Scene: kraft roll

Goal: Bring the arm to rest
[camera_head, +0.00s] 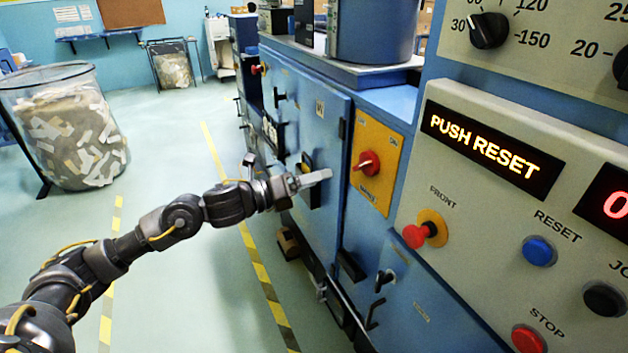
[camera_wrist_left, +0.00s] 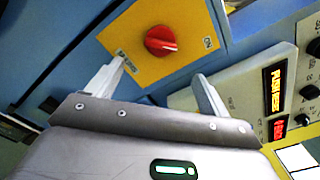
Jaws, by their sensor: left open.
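My left arm comes in from the lower left of the head view. Its gripper (camera_head: 312,181) is in front of the blue cabinet, left of the yellow plate with the red rotary switch (camera_head: 366,162). In the left wrist view the gripper (camera_wrist_left: 158,82) has its two fingers spread with nothing between them. The red switch (camera_wrist_left: 160,40) on its yellow plate shows just beyond the fingers, apart from them. My right gripper is in neither view.
The control panel (camera_head: 480,230) at right has a lit "PUSH RESET" display (camera_head: 490,146), a blue reset button (camera_head: 539,250), a red stop button (camera_head: 527,339) and a red front knob (camera_head: 419,235). A wire bin of paper scraps (camera_head: 70,135) stands at left. Floor between is clear.

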